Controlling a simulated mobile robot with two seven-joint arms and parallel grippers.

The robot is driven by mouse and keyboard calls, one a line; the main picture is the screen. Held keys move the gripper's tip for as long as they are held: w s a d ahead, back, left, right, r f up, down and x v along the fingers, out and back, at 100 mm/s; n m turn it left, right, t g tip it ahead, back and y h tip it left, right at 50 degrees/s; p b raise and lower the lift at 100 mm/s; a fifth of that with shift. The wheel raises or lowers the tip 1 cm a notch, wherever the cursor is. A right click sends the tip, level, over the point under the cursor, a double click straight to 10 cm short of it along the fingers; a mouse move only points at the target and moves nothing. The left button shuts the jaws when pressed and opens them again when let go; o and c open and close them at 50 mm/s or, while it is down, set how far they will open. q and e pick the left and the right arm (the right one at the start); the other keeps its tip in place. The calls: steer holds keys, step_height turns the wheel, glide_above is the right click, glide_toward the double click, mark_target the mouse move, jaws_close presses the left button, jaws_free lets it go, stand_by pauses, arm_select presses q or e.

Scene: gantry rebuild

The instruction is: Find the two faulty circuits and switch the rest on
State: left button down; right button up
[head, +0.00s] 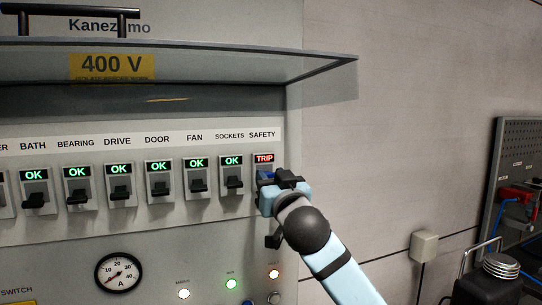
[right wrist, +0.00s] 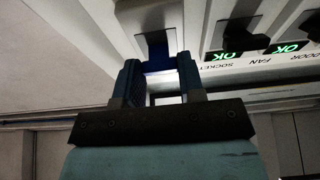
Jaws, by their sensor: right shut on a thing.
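A row of breakers runs across the panel in the head view. BATH (head: 35,190), BEARING (head: 78,188), DRIVE (head: 119,184), DOOR (head: 159,182), FAN (head: 196,179) and SOCKETS (head: 232,175) show green OK, with dark levers. SAFETY (head: 264,159), at the right end, shows red TRIP. My right gripper (head: 281,182) is at the SAFETY breaker and shut on its lever, which its fingers mostly hide. In the right wrist view the two fingers (right wrist: 160,82) straddle the breaker's lower part. Another breaker, label ending in ER, is cut off at the left edge. My left gripper is out of view.
A hinged cover (head: 200,72) juts out above the row. Bare wall lies to the right, with a tool board (head: 515,150) farther off.

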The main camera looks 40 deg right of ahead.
steer(key=shift+r+g+p, duration=0.4)
steer(key=shift+r+g, duration=0.1)
steer(key=shift+r, duration=0.1)
steer(key=shift+g, duration=0.3)
steer(key=shift+r+g+y+p, duration=0.2)
steer(key=shift+g+y+p, duration=0.15)
steer(key=shift+g, duration=0.35)
steer(key=shift+w+r+g+y, duration=0.15)
steer(key=shift+r+g+y, duration=0.1)
steer(key=shift+g, duration=0.55)
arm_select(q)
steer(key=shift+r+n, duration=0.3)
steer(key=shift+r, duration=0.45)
arm_select(e)
steer(key=shift+r+g, duration=0.1)
steer(key=shift+g, duration=0.3)
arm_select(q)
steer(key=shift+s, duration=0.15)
arm_select(e)
steer(key=o, duration=0.9)
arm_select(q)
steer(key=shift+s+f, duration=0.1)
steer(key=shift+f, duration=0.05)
arm_select(e)
steer(key=shift+o, duration=0.2)
steer(key=shift+w, duration=0.1)
